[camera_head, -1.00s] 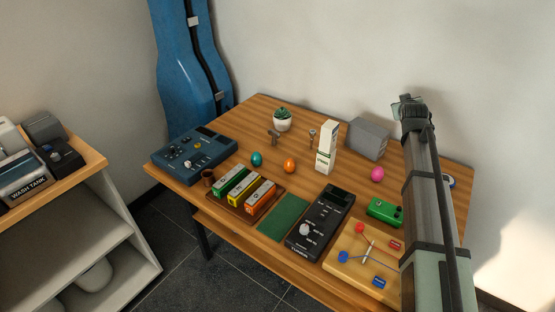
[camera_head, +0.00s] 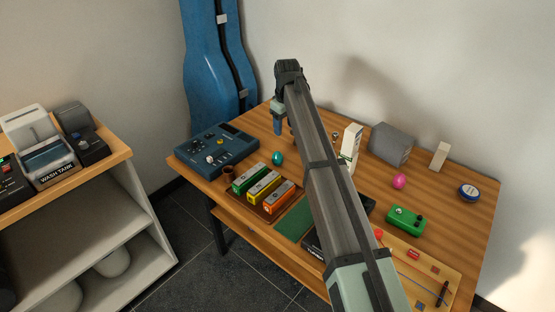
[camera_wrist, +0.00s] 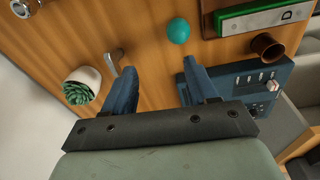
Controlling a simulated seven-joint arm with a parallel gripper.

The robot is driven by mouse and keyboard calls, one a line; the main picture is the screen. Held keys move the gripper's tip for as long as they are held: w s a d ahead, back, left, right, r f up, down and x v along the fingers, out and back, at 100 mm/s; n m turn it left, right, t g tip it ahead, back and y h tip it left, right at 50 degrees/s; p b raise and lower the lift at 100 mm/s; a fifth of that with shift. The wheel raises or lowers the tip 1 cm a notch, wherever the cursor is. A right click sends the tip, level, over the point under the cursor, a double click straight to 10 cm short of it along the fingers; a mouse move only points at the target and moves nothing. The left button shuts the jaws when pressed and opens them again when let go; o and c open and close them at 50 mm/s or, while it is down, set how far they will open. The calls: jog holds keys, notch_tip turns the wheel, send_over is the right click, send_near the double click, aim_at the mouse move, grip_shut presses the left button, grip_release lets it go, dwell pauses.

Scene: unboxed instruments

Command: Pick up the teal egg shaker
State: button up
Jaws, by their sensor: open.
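The teal egg shaker (camera_head: 277,158) lies on the wooden table, between the blue mixer-like device and the tray of coloured boxes. In the wrist view the teal egg (camera_wrist: 178,30) is ahead of my gripper, a little right of the midline between the fingers and beyond their tips. My gripper (camera_wrist: 154,68) is open and empty, with its two blue fingers apart. In the head view my gripper (camera_head: 278,122) hangs over the back left part of the table, behind the egg and apart from it.
The blue device (camera_head: 215,147) is left of the egg. A small brown cup (camera_head: 228,171) and a tray of coloured boxes (camera_head: 262,190) are close in front. The wrist view shows a potted succulent (camera_wrist: 82,85) and a metal object (camera_wrist: 118,60) by the left finger.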

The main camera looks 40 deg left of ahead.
aim_at(277, 152)
jog(key=shift+g+h, duration=0.5)
jog(key=s+f, duration=0.1)
jog(key=f, duration=0.1)
jog(key=s+f, duration=0.1)
jog(key=f, duration=0.2)
jog(key=a+f, duration=0.1)
jog(key=f, duration=0.2)
jog(key=shift+s, duration=0.4)
jog(key=shift+w+a+f, duration=0.1)
jog(key=shift+f, duration=1.35)
jog(key=shift+w+f, duration=0.1)
jog(key=shift+f, duration=1.35)
jog(key=shift+c, duration=0.4)
jog(key=c, duration=0.7)
